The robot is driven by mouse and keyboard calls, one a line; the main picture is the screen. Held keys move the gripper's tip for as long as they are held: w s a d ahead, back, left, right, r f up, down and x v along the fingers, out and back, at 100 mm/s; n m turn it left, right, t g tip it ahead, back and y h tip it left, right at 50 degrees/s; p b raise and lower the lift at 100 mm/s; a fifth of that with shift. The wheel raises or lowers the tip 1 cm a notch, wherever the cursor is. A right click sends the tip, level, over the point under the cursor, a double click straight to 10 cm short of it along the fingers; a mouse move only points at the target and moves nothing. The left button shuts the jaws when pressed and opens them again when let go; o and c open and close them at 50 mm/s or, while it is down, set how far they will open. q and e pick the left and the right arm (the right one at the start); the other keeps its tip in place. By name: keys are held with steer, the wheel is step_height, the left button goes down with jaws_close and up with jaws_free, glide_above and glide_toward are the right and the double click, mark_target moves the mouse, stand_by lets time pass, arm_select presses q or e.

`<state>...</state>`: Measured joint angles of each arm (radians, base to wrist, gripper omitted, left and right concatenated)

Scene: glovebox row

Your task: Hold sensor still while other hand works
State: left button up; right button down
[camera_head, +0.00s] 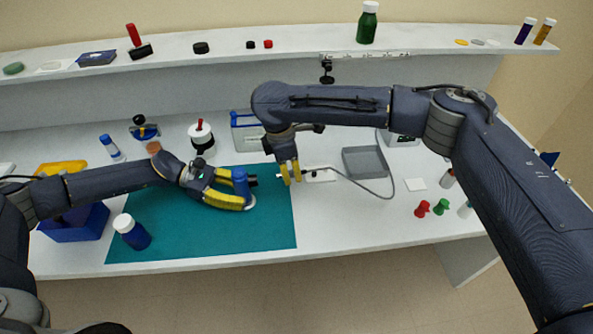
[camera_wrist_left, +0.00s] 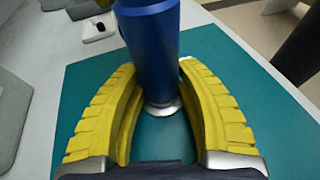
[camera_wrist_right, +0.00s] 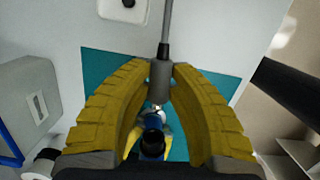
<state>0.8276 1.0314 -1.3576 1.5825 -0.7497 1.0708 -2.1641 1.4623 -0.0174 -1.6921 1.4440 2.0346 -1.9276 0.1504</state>
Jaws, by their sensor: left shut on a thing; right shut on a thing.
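The blue cylindrical sensor (camera_head: 241,183) stands about upright over the teal mat (camera_head: 270,230), between the yellow fingers of my left gripper (camera_head: 238,200). The left wrist view shows the sensor (camera_wrist_left: 150,45) with a silver ring at its lower end and a finger on each side. My right gripper (camera_head: 290,175) is shut on a grey cable connector (camera_wrist_right: 160,80), just right of the sensor.
A grey cable (camera_head: 365,187) loops right from the connector. A white-capped blue bottle (camera_head: 132,232) stands on the mat's left, near a blue bin (camera_head: 75,225). The mat's front is clear.

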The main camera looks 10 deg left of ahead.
steer(key=shift+s+a, duration=0.4)
steer(key=shift+a, duration=0.5)
steer(key=shift+s+a, duration=0.35)
steer(key=shift+a, duration=0.5)
steer(key=shift+s+a, duration=0.3)
steer(key=shift+a, duration=0.45)
steer(key=shift+s+a, duration=0.3)
steer(key=shift+a, duration=0.45)
stand_by(0.8)
steer(key=c, duration=1.2)
jaws_free()
steer(key=r, duration=0.4)
steer(key=a+r, duration=0.1)
steer(key=r, duration=0.7)
steer(key=shift+s+a, duration=0.3)
steer(key=shift+a, duration=0.1)
